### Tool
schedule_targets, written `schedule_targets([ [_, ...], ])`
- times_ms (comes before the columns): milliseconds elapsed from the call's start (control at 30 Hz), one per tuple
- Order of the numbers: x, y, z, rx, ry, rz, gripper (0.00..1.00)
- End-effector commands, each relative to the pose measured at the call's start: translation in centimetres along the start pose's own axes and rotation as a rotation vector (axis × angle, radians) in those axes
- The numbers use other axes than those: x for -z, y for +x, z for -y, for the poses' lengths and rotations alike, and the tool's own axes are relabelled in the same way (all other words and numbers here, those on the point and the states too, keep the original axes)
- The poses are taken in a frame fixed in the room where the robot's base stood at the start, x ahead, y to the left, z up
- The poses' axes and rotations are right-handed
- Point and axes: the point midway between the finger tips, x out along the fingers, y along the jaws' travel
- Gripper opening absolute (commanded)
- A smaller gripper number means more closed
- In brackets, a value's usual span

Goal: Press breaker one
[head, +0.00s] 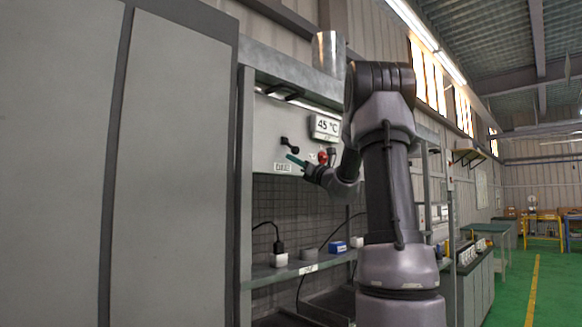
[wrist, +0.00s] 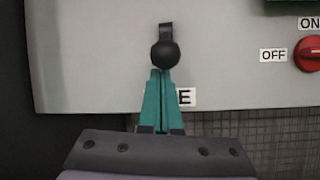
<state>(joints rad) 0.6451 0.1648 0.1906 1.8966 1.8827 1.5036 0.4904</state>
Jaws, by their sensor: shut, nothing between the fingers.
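A black lever with a round knob (wrist: 165,54) stands on the grey panel (wrist: 90,60) in the wrist view; it also shows in the head view (head: 289,145). My gripper (wrist: 160,73) has teal fingers, shut and empty, pointing at the panel with the tips just under the round knob. I cannot tell whether the tips touch it. The fingers cover part of a white label (wrist: 187,97), of which the letter E shows. In the head view my gripper (head: 290,157) is at the panel below the lever. No marking readable as breaker one shows.
A red rotary switch (wrist: 310,54) with OFF and ON labels is to the right. A shelf (head: 265,274) below holds a white plug, a grey round piece and a blue box (head: 338,247). Tall grey cabinets (head: 170,160) stand left.

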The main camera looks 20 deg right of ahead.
Motion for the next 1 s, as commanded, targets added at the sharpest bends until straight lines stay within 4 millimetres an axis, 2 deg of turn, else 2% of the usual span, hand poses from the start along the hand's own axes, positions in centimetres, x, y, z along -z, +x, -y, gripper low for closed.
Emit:
schedule_targets([
  [467,-0.3,-0.1,0.0,0.001,0.001,-0.006,0.00],
  [1000,-1.1,-0.4,-0.2,0.018,0.005,-0.097,0.00],
])
